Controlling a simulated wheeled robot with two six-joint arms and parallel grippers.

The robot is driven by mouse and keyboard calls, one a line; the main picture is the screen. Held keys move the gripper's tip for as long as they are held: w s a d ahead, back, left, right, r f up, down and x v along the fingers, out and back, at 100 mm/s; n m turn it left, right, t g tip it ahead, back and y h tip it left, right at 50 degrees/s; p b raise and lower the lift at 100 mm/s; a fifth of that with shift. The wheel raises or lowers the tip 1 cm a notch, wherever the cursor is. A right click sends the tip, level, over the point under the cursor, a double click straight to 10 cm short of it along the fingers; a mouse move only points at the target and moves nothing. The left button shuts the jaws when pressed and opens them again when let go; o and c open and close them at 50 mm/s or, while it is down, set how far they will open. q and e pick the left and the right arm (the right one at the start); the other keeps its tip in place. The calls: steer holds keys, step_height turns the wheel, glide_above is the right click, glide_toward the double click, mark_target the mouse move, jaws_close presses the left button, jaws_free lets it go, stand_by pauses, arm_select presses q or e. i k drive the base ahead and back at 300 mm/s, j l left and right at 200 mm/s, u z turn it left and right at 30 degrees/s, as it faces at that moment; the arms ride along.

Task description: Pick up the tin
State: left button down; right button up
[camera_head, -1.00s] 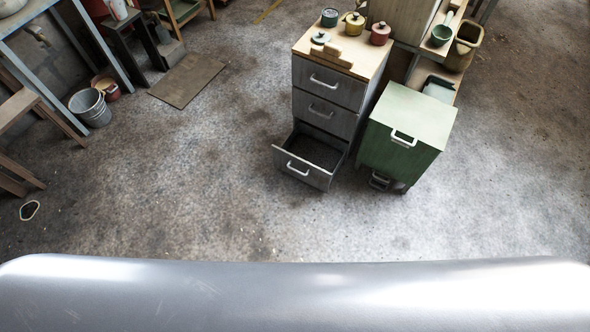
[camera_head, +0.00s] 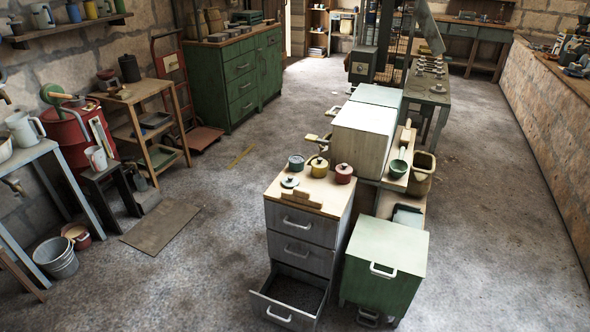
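Several small lidded containers that could be the tin stand on the wooden top of a grey drawer cabinet (camera_head: 302,232). They are a dark teal one (camera_head: 296,163), a yellow one (camera_head: 319,168) and a dark red one (camera_head: 343,173) in a row at the back. A low, pale green lidded one (camera_head: 290,183) sits in front of the teal one. I cannot tell which of them is the tin. Neither of my grippers is in view.
The cabinet's bottom drawer (camera_head: 288,297) is pulled out. A green box cabinet (camera_head: 383,262) stands close on its right. A wooden block (camera_head: 295,198) lies on the top's front edge. Open floor (camera_head: 200,270) lies to the left and along the right wall.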

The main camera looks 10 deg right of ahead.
mark_target(296, 161)
steer(key=i+j+u, duration=0.65)
steer(key=u, duration=0.15)
steer(key=i+j+u, duration=0.15)
steer(key=i+u, duration=0.7)
steer(key=i+z, duration=0.75)
steer(key=i, duration=0.2)
steer(key=i+j+z, duration=0.4)
steer(key=i+l+z, duration=0.1)
steer(key=i+z, duration=0.15)
steer(key=z, duration=0.2)
steer(key=i+z, duration=0.3)
steer(key=z, duration=0.15)
steer(key=i+j+z, duration=0.1)
steer(key=i+z, duration=0.2)
steer(key=z, duration=0.2)
steer(key=i+j+z, duration=0.15)
steer(key=z, duration=0.3)
steer(key=i+j+z, duration=0.15)
steer(key=i+z, duration=0.15)
steer(key=z, duration=0.2)
steer(key=i+j+z, duration=0.25)
steer(key=z, duration=0.2)
steer(key=i+j+z, duration=0.25)
steer(key=z, duration=0.25)
steer(key=i+j+z, duration=0.15)
steer(key=j+z, duration=0.3)
